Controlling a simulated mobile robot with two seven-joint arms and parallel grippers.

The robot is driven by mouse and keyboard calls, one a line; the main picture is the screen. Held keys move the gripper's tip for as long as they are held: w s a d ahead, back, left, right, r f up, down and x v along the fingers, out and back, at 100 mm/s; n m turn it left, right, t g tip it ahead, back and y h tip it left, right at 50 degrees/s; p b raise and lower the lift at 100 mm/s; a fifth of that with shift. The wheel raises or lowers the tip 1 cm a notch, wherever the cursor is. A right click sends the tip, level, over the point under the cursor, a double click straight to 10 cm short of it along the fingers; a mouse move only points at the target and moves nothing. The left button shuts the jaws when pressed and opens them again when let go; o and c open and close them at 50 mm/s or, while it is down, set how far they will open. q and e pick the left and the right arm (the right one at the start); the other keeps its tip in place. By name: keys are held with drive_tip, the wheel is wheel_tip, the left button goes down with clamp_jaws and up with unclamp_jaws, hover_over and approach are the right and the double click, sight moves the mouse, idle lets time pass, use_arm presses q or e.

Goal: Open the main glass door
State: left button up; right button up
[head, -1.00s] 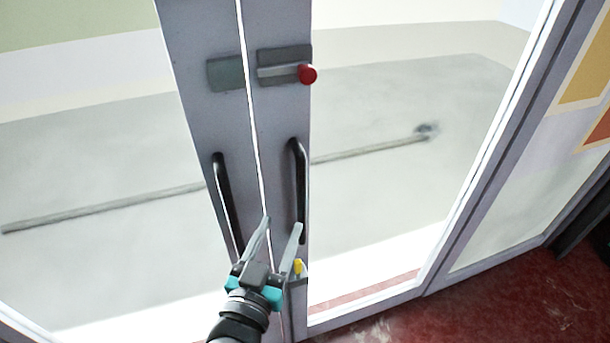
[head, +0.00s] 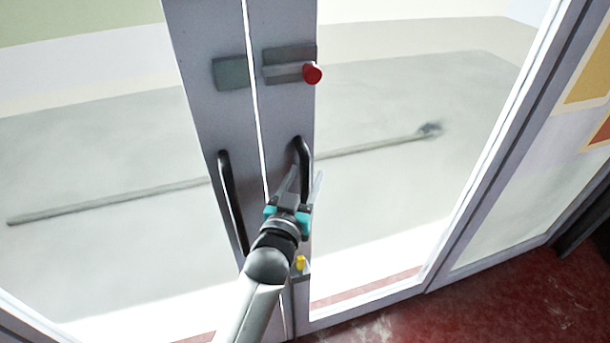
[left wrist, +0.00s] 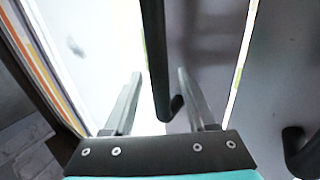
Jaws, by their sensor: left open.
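The main glass door has two grey-framed leaves, the left leaf (head: 205,110) and the right leaf (head: 285,115), with a narrow bright gap between them. Each leaf has a black vertical handle: the left handle (head: 228,190) and the right handle (head: 304,153). My left gripper (head: 304,178) is open at the right handle and hides its lower part. In the left wrist view the right handle (left wrist: 157,60) hangs between the two open fingers, and its lower end shows near them. I cannot tell whether they touch. My right gripper is not in view.
A lock with a red knob (head: 312,74) sits above the right handle, and a grey plate (head: 230,73) is on the left leaf. A small yellow part (head: 300,262) is low on the right leaf. Red floor (head: 500,290) is clear at the lower right.

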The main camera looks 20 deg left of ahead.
use_arm(q)
drive_tip(key=shift+w, duration=0.3)
clamp_jaws()
idle(0.4)
idle(1.0)
